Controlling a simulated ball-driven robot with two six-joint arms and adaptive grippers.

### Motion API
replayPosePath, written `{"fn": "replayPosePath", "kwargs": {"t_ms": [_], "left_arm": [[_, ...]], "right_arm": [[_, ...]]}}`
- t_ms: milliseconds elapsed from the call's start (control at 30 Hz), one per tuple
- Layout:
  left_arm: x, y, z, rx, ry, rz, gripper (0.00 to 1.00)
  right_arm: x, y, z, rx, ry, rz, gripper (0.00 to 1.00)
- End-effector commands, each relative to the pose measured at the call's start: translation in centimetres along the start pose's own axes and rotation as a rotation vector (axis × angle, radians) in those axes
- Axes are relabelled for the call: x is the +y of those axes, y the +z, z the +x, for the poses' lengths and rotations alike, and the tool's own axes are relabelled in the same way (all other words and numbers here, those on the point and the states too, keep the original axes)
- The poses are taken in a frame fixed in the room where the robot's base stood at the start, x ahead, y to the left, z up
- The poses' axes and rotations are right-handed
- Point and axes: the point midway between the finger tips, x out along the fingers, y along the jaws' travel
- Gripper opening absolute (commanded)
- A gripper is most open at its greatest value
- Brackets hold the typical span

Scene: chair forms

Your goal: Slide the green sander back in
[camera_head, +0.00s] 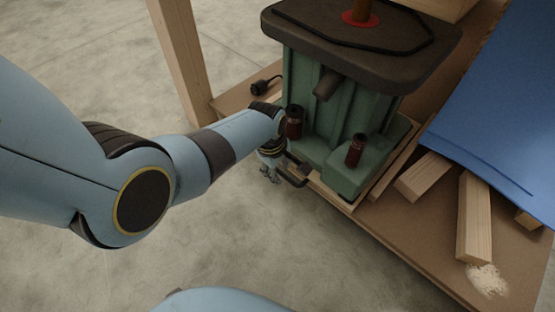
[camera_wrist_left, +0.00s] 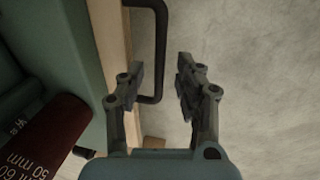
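The green sander (camera_head: 340,120) with a dark grey top stands on a light wooden board (camera_head: 335,198) at the shelf's front. A dark bar handle (camera_head: 296,181) sticks out from that board's front edge; it also shows in the left wrist view (camera_wrist_left: 162,50). My left gripper (camera_head: 272,174) is at the handle, in front of the sander. In the left wrist view my left gripper (camera_wrist_left: 160,78) is open, with one finger on each side of the handle bar and a visible gap to each. My right gripper is not in view.
Wood offcuts (camera_head: 474,218) and a small sawdust pile (camera_head: 487,279) lie on the brown shelf (camera_head: 415,235) to the right, beside a blue sheet (camera_head: 505,100). A wooden post (camera_head: 182,60) stands at the left. A black plug (camera_head: 262,87) lies behind my wrist. Bare floor lies in front.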

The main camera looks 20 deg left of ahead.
Motion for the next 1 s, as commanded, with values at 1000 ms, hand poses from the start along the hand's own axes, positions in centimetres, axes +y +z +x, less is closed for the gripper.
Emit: {"fn": "replayPosePath", "kwargs": {"t_ms": [1000], "left_arm": [[0.0, 0.1, -11.7, -0.001, 0.001, 0.000, 0.34]], "right_arm": [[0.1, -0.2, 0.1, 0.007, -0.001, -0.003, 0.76]]}}
